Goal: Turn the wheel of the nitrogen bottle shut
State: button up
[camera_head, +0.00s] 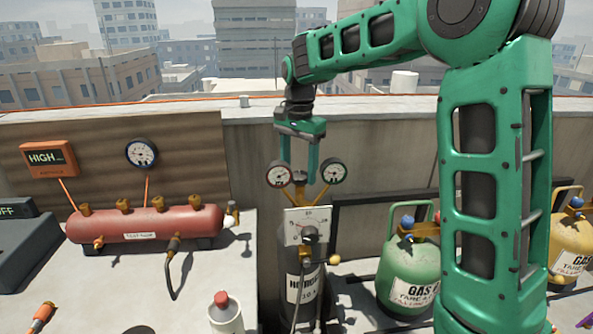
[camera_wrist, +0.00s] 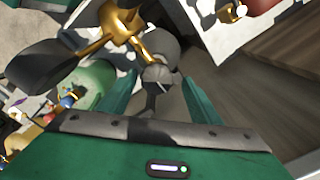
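The nitrogen bottle (camera_head: 303,283) is a dark grey cylinder with a white label, standing upright behind the front ledge. A white scale plate (camera_head: 300,218) with a dark round knob (camera_head: 309,234), which looks like the wheel, is at its top. Brass fittings and two gauges (camera_head: 279,175) (camera_head: 334,171) sit above. My gripper (camera_head: 299,178) points down over the bottle top, its fingers apart at gauge height. In the wrist view, a grey rounded part (camera_wrist: 160,76) shows between the open fingers, with brass fittings (camera_wrist: 122,28) beyond. I cannot tell whether the fingers touch anything.
A red manifold tank (camera_head: 145,226) lies on the ledge to the left, with a hose and a gauge. A green gas bottle (camera_head: 410,270) stands to the right, and a yellow one (camera_head: 573,250) farther right. A white can (camera_head: 226,315) with a red cap is in front.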

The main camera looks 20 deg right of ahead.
aim_at(299, 173)
notch_tip(299, 173, up, 11)
jog(key=shift+f, duration=0.15)
dwell(0.5)
dwell(0.4)
jog(key=s+d+f+n, duration=0.1)
jog(key=s+d+f, duration=0.2)
jog(key=s+d, duration=0.55)
jog(key=s+d+f+n, duration=0.1)
jog(key=s+d+f, duration=0.1)
jog(key=s+d, duration=0.65)
jog(key=s+f+n, duration=0.1)
jog(key=s+f, duration=0.5)
jog(key=s, duration=0.4)
jog(key=s+f+n, duration=0.2)
jog(key=s+f, duration=0.3)
jog(key=s, duration=0.6)
jog(key=shift+f, duration=0.4)
jog(key=shift+d, duration=0.1)
